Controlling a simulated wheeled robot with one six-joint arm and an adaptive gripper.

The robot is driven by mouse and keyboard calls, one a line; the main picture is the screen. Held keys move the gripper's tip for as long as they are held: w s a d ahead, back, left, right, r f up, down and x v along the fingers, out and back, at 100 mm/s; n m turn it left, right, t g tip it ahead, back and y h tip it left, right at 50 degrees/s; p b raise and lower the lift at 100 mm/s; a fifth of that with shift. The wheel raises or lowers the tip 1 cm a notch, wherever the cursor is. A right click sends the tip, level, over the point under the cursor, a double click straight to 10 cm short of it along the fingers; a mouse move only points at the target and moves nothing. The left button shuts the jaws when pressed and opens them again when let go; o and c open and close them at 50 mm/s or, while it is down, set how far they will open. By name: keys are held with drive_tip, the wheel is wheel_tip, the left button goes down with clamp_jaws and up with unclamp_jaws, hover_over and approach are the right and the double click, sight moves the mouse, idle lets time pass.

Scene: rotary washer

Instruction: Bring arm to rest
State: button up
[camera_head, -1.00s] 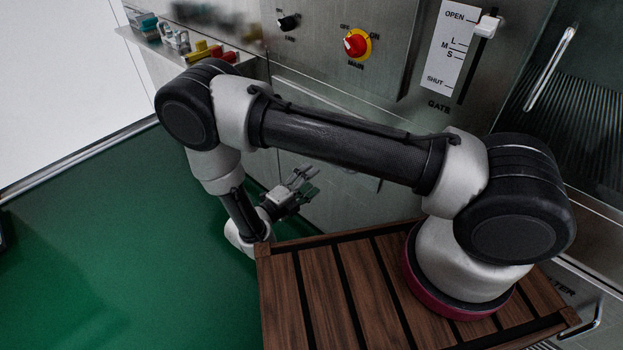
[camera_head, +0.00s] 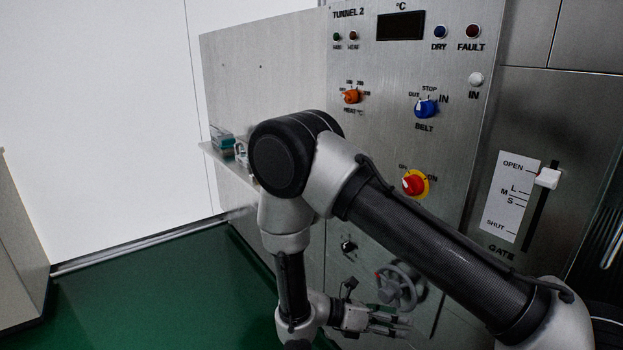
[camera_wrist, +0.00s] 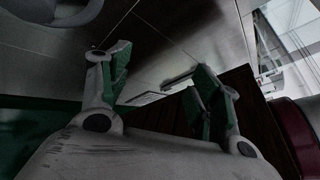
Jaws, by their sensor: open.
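My arm is folded, with its elbow high in front of the steel machine panel (camera_head: 290,60) in the head view. My gripper (camera_head: 400,325) hangs low at the bottom of that view, close to the panel and below a grey handwheel (camera_head: 400,286). In the wrist view my gripper (camera_wrist: 160,85) shows two green-padded fingers spread apart with nothing between them. Steel panels and a dark wooden surface (camera_wrist: 170,118) lie beyond the fingers. Whether the fingers touch anything is not clear.
The panel carries a red-and-yellow switch (camera_head: 414,183), a blue belt knob (camera_head: 426,107), an orange knob (camera_head: 351,96) and a white gate slider (camera_head: 548,178). A small shelf (camera_head: 222,152) with items sits at the left. Green floor (camera_head: 150,300) is open at lower left.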

drive_tip(key=s+d+r+m+t+y, duration=0.1)
drive_tip(key=s+d+r+m+y, duration=0.3)
drive_tip(key=r+m, duration=0.4)
drive_tip(key=s+d+r+m+t+y, duration=0.1)
drive_tip(key=s+d+r+m+y, duration=0.2)
drive_tip(key=r, duration=1.2)
drive_tip(key=s+d+r+m+t+y, duration=0.1)
drive_tip(key=s+d+r+m+y, duration=0.3)
drive_tip(key=d+r+m+y, duration=0.3)
wheel_tip(320, 180, up, 5)
drive_tip(key=d+m, duration=0.3)
drive_tip(key=m, duration=0.4)
drive_tip(key=shift+s+t+y, duration=0.3)
drive_tip(key=shift+s+t, duration=0.05)
drive_tip(key=shift+t, duration=0.05)
